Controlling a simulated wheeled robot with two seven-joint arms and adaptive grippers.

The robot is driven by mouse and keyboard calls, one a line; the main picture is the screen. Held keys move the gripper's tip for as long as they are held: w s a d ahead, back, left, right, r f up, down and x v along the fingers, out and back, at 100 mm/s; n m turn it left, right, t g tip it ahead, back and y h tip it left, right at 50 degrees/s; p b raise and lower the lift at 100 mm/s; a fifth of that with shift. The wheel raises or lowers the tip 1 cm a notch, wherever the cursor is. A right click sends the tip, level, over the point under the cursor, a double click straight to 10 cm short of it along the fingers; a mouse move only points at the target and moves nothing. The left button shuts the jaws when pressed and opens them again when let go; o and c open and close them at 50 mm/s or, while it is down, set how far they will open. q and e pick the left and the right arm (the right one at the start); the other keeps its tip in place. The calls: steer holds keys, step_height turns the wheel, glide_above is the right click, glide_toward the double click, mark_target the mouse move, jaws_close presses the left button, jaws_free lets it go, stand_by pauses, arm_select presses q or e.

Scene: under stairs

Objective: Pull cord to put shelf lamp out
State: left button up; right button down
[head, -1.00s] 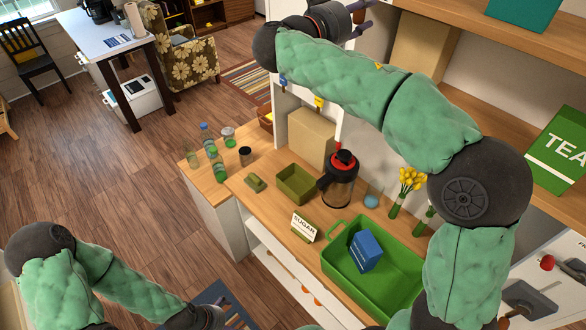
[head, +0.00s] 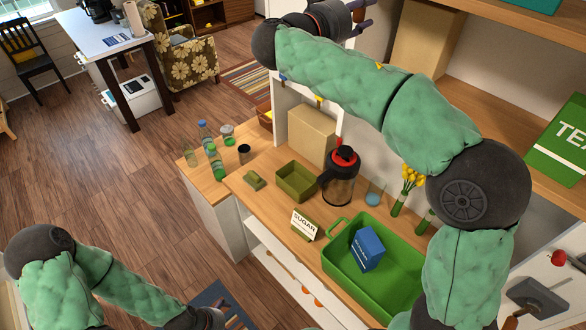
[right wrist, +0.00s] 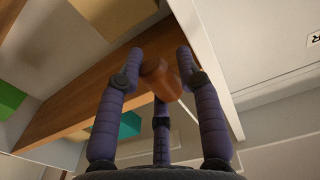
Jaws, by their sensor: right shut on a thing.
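My right gripper (head: 362,18) is at the top of the head view, at the end of the raised green arm, near the upper shelf. Its purple fingers also show in the right wrist view (right wrist: 158,82). They are shut around a brown, rounded pull piece (right wrist: 160,80), which looks like the cord's end. The cord itself cannot be made out, and no lamp can be picked out in either view. My left arm is low at the bottom left of the head view. Only the dark base of the left gripper (head: 200,319) shows at the bottom edge; its fingers are cut off.
A wooden shelf (right wrist: 95,85) runs close beside the right gripper. Below my right arm, the counter holds a green tray (head: 335,237) with a blue box (head: 367,250), a coffee press (head: 340,178), a sugar sign (head: 304,224) and several bottles. Open floor (head: 110,185) lies left.

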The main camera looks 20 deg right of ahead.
steer(key=shift+w+r, duration=0.1)
stand_by(0.3)
steer(key=shift+r+p, duration=0.5)
steer(key=shift+r, duration=0.65)
steer(key=c, duration=1)
jaws_free()
steer(key=shift+c, duration=0.2)
steer(key=o, duration=0.4)
steer(key=shift+a, duration=0.1)
steer(key=shift+c, duration=0.2)
steer(key=shift+o, duration=0.4)
steer(key=shift+w, duration=0.2)
steer(key=shift+s, duration=0.25)
